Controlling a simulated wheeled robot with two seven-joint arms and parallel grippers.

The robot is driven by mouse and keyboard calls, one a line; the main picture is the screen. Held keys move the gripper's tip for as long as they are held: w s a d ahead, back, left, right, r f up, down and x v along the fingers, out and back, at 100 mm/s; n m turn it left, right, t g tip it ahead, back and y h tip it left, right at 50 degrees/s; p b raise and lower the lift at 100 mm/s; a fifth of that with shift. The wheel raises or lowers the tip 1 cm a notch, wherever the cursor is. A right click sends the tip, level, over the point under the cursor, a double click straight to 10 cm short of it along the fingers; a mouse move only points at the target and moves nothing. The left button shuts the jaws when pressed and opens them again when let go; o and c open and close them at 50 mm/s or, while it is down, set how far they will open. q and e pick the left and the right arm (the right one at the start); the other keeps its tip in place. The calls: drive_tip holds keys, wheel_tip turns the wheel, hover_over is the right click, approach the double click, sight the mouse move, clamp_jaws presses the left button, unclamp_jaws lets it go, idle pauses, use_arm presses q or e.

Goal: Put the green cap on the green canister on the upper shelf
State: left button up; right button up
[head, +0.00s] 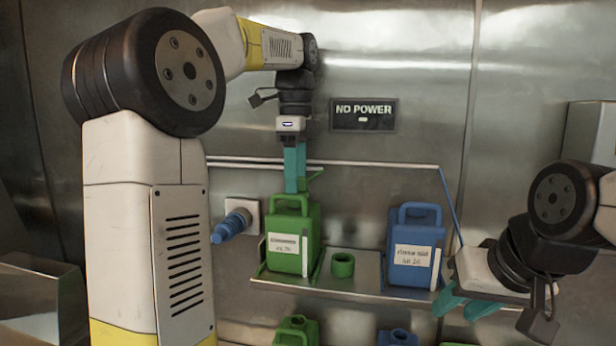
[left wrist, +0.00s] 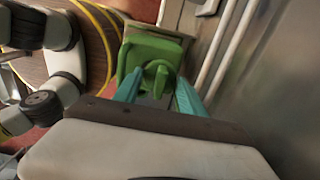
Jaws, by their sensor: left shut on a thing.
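The green canister (head: 283,252) stands upright at the left end of the upper shelf (head: 352,286), with a pale label on its front. The green cap (head: 342,265), a short hollow ring, lies on the shelf just right of it. My left gripper (head: 294,188) points down from above, its teal fingers at the canister's top handle. In the left wrist view, the green canister (left wrist: 142,52) is below, and its handle shows between the fingers of my left gripper (left wrist: 158,92). My right gripper (head: 464,302) is at the lower right, its teal fingers apart and empty.
A blue canister (head: 415,250) stands at the shelf's right end. A blue plug (head: 231,226) sticks out of the wall left of the shelf. Another green canister (head: 297,331) and a blue one (head: 398,337) are lower down. A rail (head: 370,165) runs above the shelf.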

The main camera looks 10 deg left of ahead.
use_arm(q)
drive_tip(key=o, duration=1.8)
drive_tip(key=shift+r, duration=3.5)
